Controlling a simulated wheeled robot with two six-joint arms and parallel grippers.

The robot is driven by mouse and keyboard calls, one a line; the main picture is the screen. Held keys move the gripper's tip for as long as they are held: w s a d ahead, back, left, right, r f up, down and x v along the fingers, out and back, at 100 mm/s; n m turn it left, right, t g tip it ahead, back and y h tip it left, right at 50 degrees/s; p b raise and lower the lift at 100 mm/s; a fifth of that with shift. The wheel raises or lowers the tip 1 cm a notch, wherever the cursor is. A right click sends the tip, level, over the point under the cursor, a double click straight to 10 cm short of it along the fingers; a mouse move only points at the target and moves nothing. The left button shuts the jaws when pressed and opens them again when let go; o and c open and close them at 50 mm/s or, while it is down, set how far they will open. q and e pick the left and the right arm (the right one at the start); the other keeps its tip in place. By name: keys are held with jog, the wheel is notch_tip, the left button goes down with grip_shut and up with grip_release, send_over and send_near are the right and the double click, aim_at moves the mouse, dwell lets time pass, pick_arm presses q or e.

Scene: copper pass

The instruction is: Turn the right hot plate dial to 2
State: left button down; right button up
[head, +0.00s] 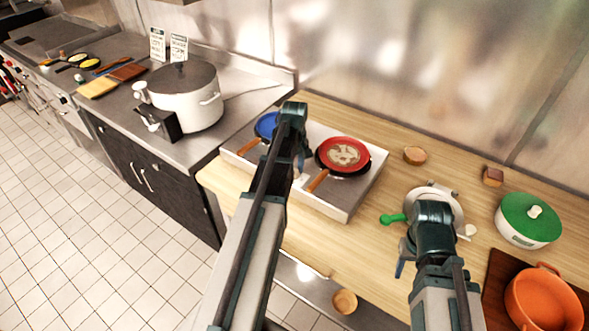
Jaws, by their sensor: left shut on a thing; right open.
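The two-burner hot plate (338,205) stands on the wooden counter, with a blue pan (266,125) on its left side and a red pan (329,142) on its right. The red pan holds pale brown food, and its wooden handle points to the front left. My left gripper (299,168) reaches down over the middle of the hot plate, between the pans. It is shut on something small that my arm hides. I cannot make out either dial or its setting. My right gripper (400,268) is open near the counter's front edge, away from the hot plate.
A metal device with a green handle (393,219) stands beside my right arm. A green-lidded pot (529,222) and an orange pot (540,300) are at the right. A large white pot (190,103) is on the left counter. Some wood in front of the hot plate is clear.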

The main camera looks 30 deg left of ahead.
pick_arm(q)
jog(key=shift+n, duration=0.9)
jog(key=shift+c, duration=2.3)
grip_release()
notch_tip(320, 180, up, 14)
jog(key=p, duration=1.4)
jog(key=shift+f, duration=0.1)
